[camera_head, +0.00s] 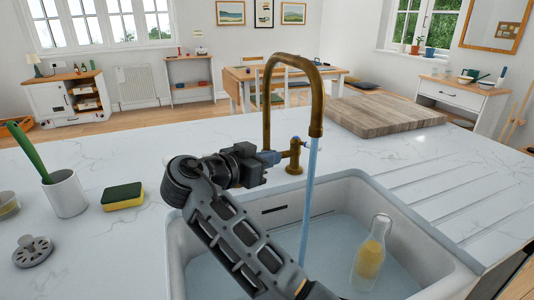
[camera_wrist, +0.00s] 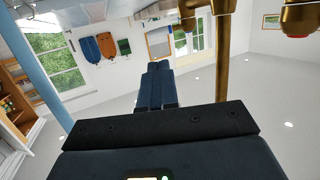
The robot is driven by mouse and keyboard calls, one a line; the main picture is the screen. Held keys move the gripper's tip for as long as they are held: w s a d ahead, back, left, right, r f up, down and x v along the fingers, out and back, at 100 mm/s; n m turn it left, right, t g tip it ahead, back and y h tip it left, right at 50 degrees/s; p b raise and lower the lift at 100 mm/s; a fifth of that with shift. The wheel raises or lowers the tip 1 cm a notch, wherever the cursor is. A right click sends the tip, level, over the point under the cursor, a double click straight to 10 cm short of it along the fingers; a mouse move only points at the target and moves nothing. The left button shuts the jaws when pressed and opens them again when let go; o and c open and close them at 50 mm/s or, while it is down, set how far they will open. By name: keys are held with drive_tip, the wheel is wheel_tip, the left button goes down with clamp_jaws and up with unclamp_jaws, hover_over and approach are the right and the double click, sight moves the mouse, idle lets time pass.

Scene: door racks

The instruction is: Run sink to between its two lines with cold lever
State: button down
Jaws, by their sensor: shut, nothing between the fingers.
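The white sink (camera_head: 345,183) holds bluish water (camera_head: 330,240). I cannot make out its two lines; a dark slot shows on its back wall. The brass tap (camera_head: 267,90) arches over it, and a stream of water (camera_head: 308,195) runs from its spout. A brass tap post with a blue-marked lever (camera_head: 303,140) stands right of the tap's base. My gripper (camera_head: 274,157) is shut and empty beside the tap's base, left of that post; contact cannot be told.
A bottle with yellow contents (camera_head: 370,256) stands tilted in the sink. A sponge (camera_head: 123,196), a white cup with a green-handled brush (camera_head: 66,194) and a grey strainer (camera_head: 33,251) are on the left counter. A wooden board (camera_head: 383,115) lies behind the sink. Drainer grooves run right.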

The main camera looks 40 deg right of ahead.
sight(310, 147)
drive_tip(key=p+x, duration=0.3)
drive_tip(key=x, duration=1)
drive_tip(key=shift+w+d+f, duration=0.1)
drive_tip(key=shift+d, duration=0.1)
